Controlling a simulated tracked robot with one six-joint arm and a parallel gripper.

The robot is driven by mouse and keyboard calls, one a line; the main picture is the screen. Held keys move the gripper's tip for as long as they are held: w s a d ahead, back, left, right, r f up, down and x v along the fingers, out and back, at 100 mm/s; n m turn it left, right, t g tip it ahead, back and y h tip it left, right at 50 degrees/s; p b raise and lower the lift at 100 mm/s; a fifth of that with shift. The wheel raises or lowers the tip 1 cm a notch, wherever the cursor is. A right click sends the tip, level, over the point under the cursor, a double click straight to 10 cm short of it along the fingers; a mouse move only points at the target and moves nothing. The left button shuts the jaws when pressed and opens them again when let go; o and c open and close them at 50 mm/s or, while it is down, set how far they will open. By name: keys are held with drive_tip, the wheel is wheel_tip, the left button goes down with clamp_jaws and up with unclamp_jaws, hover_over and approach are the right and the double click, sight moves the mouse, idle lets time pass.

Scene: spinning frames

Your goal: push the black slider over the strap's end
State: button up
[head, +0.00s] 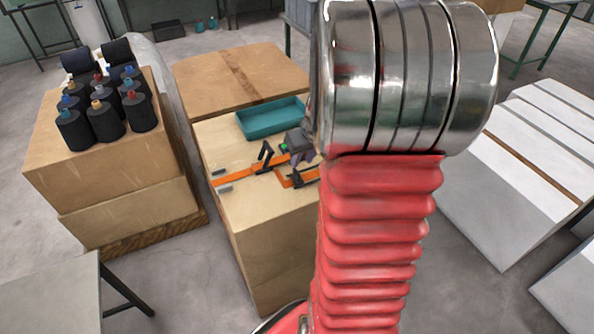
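An orange strap (238,174) lies across the top of a cardboard box in the head view. An upright black piece, which looks like the slider (265,153), stands at the strap, right of its middle. Whether the strap passes through it is too small to tell. A second orange length (283,178) with a black piece (304,178) lies just to the right, partly hidden by my arm. My gripper (298,148) seems to be the dark grey shape beside the arm, close to the right of the upright black piece. Its fingers are not clear, nor whether they hold anything.
A teal tray (270,120) sits behind the strap on the box (262,215). Two small grey blocks (224,188) flank the strap's left end. Black spools (105,118) crowd a box stack at left. The box's front left top is clear.

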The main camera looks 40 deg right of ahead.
sight(297, 172)
drive_tip(key=shift+x, duration=4.45)
drive_tip(key=shift+r, duration=0.1)
drive_tip(key=shift+c, duration=0.2)
clamp_jaws()
